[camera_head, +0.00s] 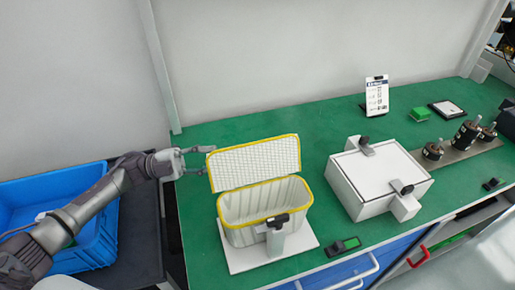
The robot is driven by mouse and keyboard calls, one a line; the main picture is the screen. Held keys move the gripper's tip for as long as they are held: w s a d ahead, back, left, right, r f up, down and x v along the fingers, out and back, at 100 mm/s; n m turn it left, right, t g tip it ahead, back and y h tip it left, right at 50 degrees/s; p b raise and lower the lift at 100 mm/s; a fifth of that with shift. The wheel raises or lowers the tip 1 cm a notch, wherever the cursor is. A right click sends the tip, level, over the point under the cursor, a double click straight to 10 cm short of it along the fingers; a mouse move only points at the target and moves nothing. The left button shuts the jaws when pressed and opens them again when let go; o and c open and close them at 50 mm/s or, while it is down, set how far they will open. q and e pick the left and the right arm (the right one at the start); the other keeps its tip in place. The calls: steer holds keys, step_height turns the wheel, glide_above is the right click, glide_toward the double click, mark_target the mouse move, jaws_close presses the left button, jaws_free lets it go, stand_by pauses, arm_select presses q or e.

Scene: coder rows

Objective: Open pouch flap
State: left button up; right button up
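The pouch (235,236) is a pale, ribbed container with a yellow rim. It stands on a white base plate (237,263) on the green table. Its flap (253,162), white-gridded with a yellow border, stands raised at the back, so the pouch's mouth is open and its inside shows. My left gripper (204,160) is at the flap's left edge with its fingers apart. I cannot tell whether a fingertip touches the flap. A white bracket with a black clip (277,221) is at the pouch's front. My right gripper is not in view.
A white box (380,172) with black-clipped brackets stands right of the pouch on the green table (315,130). Behind it are a label stand (377,95) and a green block (420,114). Dark cylindrical parts (467,134) stand at right. A blue crate (50,190) is at left.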

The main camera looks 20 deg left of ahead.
mark_target(254, 153)
arm_select(q)
steer(key=x, duration=0.2)
steer(key=p+x, duration=0.1)
steer(key=x, duration=0.1)
steer(key=p+x, duration=0.1)
steer(key=x, duration=0.1)
steer(key=shift+s+r, duration=0.25)
steer(key=shift+r, duration=0.1)
steer(key=p+x, duration=0.1)
steer(key=x, duration=0.3)
steer(key=shift+w+d+f, duration=0.1)
steer(key=shift+w+f, duration=0.05)
steer(key=shift+w, duration=0.05)
steer(key=shift+d+p, duration=0.3)
steer(key=shift+d, duration=0.25)
steer(key=shift+w+d, duration=0.1)
steer(key=shift+w, duration=0.05)
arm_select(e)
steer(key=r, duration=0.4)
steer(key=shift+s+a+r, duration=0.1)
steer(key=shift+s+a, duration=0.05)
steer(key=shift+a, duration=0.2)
arm_select(q)
steer(key=shift+c, duration=0.3)
steer(key=c, duration=0.5)
jaws_close()
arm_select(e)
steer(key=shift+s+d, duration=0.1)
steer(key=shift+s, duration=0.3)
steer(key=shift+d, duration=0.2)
